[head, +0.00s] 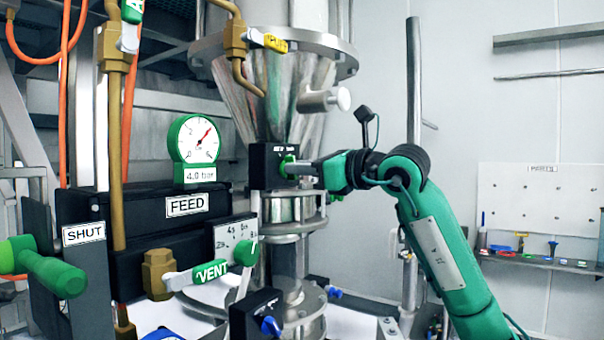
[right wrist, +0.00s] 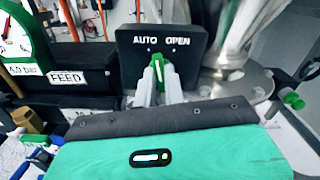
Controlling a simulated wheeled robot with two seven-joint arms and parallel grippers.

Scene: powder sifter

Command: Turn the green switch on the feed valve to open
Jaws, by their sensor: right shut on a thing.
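The feed valve's black switch box (head: 262,165) is mounted below the steel hopper. In the right wrist view its face (right wrist: 135,45) reads AUTO on the left and OPEN on the right. The green switch (right wrist: 157,67) sits below these words, its white mark roughly upright between them. It also shows in the head view (head: 288,160), partly hidden by the fingers. My right gripper (head: 292,169) reaches in from the right and is shut on the switch. Its pale fingers (right wrist: 160,82) stand on both sides of it. My left gripper is not in view.
A green gauge (head: 195,140) and black FEED panel (head: 150,215) stand left of the box. The steel hopper (head: 300,90) is just above. A VENT lever (head: 210,271) and a lower black box (head: 256,316) are below.

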